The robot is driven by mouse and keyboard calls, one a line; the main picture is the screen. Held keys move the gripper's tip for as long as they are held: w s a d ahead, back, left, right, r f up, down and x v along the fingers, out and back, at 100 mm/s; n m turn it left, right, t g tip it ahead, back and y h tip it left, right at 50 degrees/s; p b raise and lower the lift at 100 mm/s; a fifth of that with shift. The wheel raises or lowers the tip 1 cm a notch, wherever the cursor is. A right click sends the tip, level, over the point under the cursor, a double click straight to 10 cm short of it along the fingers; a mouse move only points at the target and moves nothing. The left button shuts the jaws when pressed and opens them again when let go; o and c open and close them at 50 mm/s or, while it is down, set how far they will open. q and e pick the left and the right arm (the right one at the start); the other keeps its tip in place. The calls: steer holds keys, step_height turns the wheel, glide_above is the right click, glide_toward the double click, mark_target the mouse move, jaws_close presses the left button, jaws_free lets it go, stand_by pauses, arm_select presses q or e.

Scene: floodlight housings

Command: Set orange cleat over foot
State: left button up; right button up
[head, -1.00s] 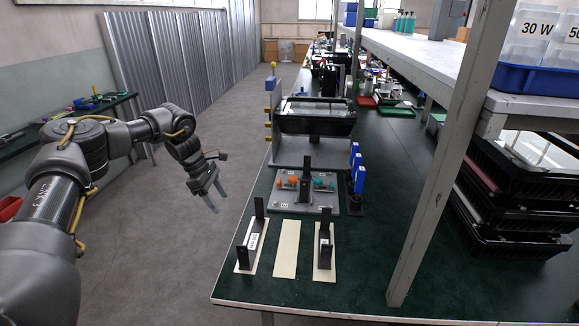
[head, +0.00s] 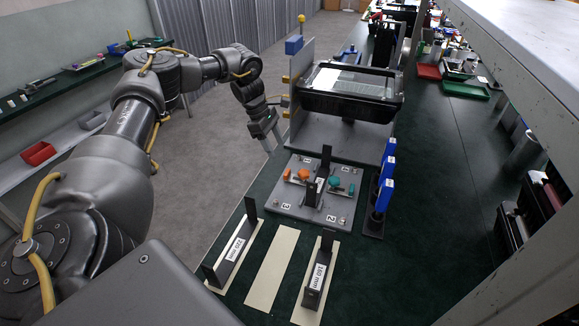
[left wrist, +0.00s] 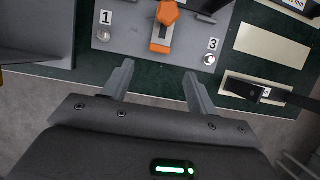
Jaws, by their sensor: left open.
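The grey fixture plate (head: 285,203) lies on the bench with a black upright bracket (head: 325,165) at its middle. An orange cleat (head: 303,174) sits on the plate left of the bracket. In the left wrist view the cleat (left wrist: 167,14) shows at the top, above a bright metal slot, between the marks 1 and 3. My left gripper (head: 275,140) hangs at the bench's left edge, beyond and left of the plate. In the left wrist view its two fingers (left wrist: 158,75) are apart and empty, short of the plate. I cannot make out the foot's contact with the cleat.
Teal parts (head: 335,183) sit on the plate's right side. A black floodlight housing (head: 350,95) stands on a grey stand behind. Blue-handled tools (head: 384,182) stand at the right. Two black brackets, one labelled 160 mm (head: 318,275), stand on cream strips in front; the middle strip (head: 272,268) is bare.

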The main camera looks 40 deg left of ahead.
mark_target(287, 172)
arm_select(q)
steer(key=x, duration=0.8)
steer(key=shift+f+p, duration=0.3)
steer(key=shift+p, duration=0.05)
steer(key=shift+d+f, duration=0.25)
steer(key=shift+f, duration=0.35)
steer(key=shift+w+d+f, duration=0.1)
steer(key=shift+f, duration=0.1)
arm_select(e)
steer(key=shift+w+a+r, duration=0.35)
steer(key=shift+a+r, duration=0.05)
steer(key=shift+a, duration=0.25)
